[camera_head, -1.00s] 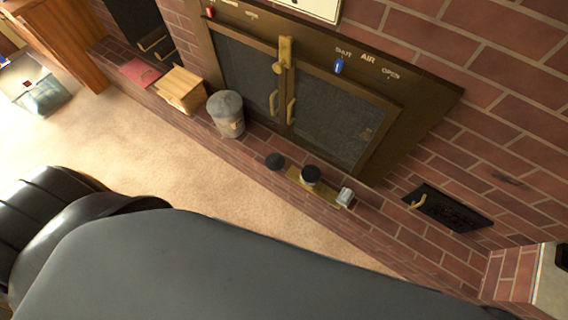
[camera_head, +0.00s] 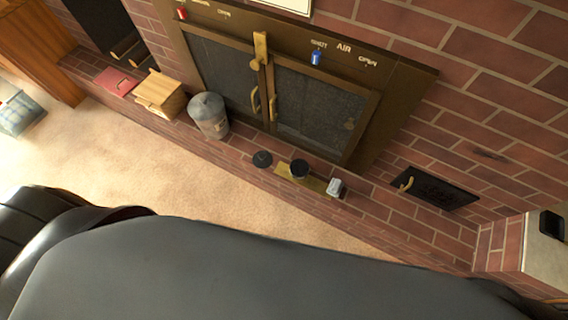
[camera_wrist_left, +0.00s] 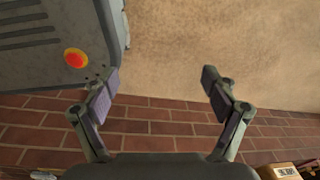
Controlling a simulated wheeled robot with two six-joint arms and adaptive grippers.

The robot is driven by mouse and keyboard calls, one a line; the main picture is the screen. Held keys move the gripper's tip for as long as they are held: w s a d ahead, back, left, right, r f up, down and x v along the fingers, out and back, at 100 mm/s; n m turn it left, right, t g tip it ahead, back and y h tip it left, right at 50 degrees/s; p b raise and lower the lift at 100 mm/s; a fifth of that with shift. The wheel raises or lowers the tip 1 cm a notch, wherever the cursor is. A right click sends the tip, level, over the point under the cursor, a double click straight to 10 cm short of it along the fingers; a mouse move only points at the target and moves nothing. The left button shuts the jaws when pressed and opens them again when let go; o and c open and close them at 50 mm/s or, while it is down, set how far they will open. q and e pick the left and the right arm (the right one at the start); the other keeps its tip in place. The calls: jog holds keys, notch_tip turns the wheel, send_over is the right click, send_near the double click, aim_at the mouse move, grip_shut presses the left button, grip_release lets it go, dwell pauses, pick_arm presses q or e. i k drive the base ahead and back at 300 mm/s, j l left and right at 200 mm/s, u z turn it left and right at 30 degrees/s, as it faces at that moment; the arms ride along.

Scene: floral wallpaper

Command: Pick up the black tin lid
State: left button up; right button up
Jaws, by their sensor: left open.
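The black tin lid (camera_head: 262,159) looks like a small flat dark disc lying on the brick ledge in the head view. Just right of it, a black round tin (camera_head: 299,169) stands on a brass-coloured plate (camera_head: 316,184). In the wrist view my left gripper (camera_wrist_left: 160,78) is open and empty, its fingers spread over the brick ledge edge and the carpet. The lid is not identifiable in the wrist view. My large grey arm covers the bottom of the head view and my left fingers do not show there. My right gripper is in neither view.
On the ledge are a grey metal bucket (camera_head: 208,115), a wooden box (camera_head: 160,95), a red book (camera_head: 115,81) and a small silvery item (camera_head: 334,187). The fireplace doors (camera_head: 318,115) rise behind. Carpet (camera_head: 150,165) in front is clear. A labelled box (camera_wrist_left: 285,171) shows in the wrist view.

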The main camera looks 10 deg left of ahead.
aim_at(262, 157)
jog(key=j+z, duration=0.15)
jog(key=z, duration=0.2)
jog(key=j+z, duration=0.15)
jog(key=z, duration=0.2)
jog(key=j+z, duration=0.15)
jog(key=z, duration=0.2)
jog(key=k+j+z, duration=0.1)
jog(key=j, duration=0.35)
jog(key=k+j+z, duration=0.15)
jog(key=j, duration=0.25)
jog(key=k+j+z, duration=0.1)
jog(key=j, duration=0.3)
jog(key=k+j+z, duration=0.15)
jog(key=j, duration=0.25)
jog(key=k+j+z, duration=0.1)
jog(key=j, duration=0.3)
